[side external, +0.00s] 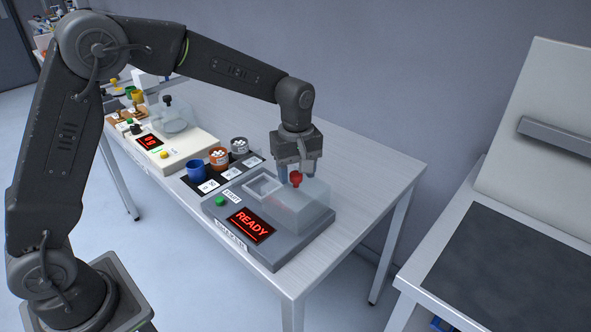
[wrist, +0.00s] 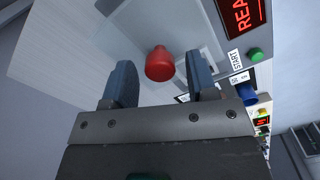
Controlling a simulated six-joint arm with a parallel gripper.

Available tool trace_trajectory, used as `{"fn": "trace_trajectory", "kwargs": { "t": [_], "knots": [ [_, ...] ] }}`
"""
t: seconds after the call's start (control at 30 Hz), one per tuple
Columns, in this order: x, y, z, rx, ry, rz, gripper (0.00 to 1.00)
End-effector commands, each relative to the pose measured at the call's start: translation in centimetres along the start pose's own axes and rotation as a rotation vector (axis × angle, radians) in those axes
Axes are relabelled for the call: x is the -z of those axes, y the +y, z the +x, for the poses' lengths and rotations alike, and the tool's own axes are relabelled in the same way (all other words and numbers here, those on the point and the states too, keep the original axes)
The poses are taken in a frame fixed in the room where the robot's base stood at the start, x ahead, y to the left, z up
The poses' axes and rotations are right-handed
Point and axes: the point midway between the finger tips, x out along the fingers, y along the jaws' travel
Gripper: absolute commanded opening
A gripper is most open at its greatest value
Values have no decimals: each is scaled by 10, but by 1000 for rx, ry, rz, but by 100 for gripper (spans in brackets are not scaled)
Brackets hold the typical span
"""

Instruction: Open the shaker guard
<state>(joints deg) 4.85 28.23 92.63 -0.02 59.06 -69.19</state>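The shaker (side external: 262,262) is a grey box on the table, with a red READY display (side external: 251,225) and a green START button (side external: 219,201). Its guard (side external: 314,207) is a clear cover on the right part of the box, with a red knob (side external: 296,178) on top. The knob also shows in the wrist view (wrist: 160,64), between the two fingers and beyond them. My gripper (side external: 297,178) is above the guard, pointing down, with its fingers open on either side of the knob. In the wrist view, gaps show between the knob and both fingers (wrist: 160,84). The guard looks down on the box.
Left of the shaker, a blue cup (side external: 195,170), an orange container (side external: 219,158) and a grey container (side external: 239,147) stand on a dark labelled mat. A cream scale with a clear cover (side external: 172,119) stands farther back. The table is clear on the right.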

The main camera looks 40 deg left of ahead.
Motion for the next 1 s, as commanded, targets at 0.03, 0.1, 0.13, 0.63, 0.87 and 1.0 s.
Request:
{"fn": "trace_trajectory", "kwargs": {
  "t": [0.03,0.1,0.13,0.63,0.87,1.0],
  "knots": [
    [0,0,0,0,0,0,57],
    [0,0,0,1,0,0,57],
    [0,0,0,1,0,0,57],
    [0,1,-56,-5,2,0,57],
    [0,0,-105,-4,2,0,57],
    [0,0,-125,-2,1,0,57]
  ]
}}
